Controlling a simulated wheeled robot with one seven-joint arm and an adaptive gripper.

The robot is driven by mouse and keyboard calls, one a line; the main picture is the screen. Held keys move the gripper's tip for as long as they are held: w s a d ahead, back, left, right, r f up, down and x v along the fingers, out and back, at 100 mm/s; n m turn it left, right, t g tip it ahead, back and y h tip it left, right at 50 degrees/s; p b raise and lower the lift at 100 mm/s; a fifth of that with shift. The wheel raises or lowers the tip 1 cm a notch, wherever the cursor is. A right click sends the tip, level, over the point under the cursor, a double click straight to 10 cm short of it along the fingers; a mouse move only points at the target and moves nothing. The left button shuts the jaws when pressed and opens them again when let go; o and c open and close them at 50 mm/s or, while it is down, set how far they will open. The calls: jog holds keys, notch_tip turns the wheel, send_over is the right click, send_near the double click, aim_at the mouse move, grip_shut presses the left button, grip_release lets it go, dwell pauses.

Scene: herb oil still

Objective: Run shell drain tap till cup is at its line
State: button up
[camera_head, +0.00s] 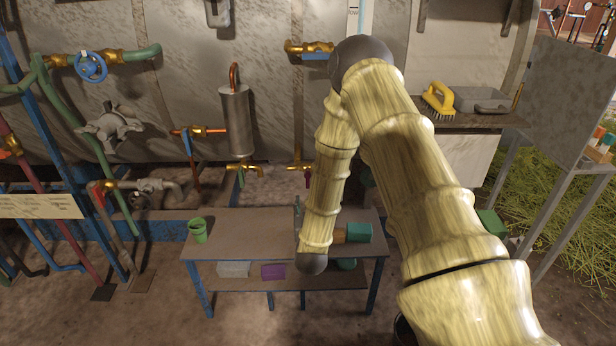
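A green cup (197,230) stands upright on the left end of the low bench (240,240). Above the bench, a brass tap with a green handle (241,178) and another with a dark purple handle (308,180) stick out below the large grey shell (200,70). I cannot tell which of them is the shell drain tap. The cup is left of both taps, not under either spout. Its line and contents are too small to make out. My forearm hangs down in front of the bench's middle. My gripper does not show clearly; it seems hidden behind the forearm.
A teal container (358,232) is on the bench's right part. The lower shelf holds a grey block and a purple box (273,271). A blue handwheel (90,66), pipes and valves crowd the left. A yellow brush (438,100) lies on a side shelf.

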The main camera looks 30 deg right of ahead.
jog(key=shift+h, duration=0.3)
jog(key=x, duration=0.4)
jog(key=r+x, duration=0.1)
jog(key=x, duration=0.3)
jog(key=r+x, duration=0.1)
jog(key=x, duration=0.3)
jog(key=shift+s+d+r+b, duration=0.15)
jog(key=shift+s+d+b, duration=0.05)
jog(key=shift+d+b, duration=0.2)
grip_shut()
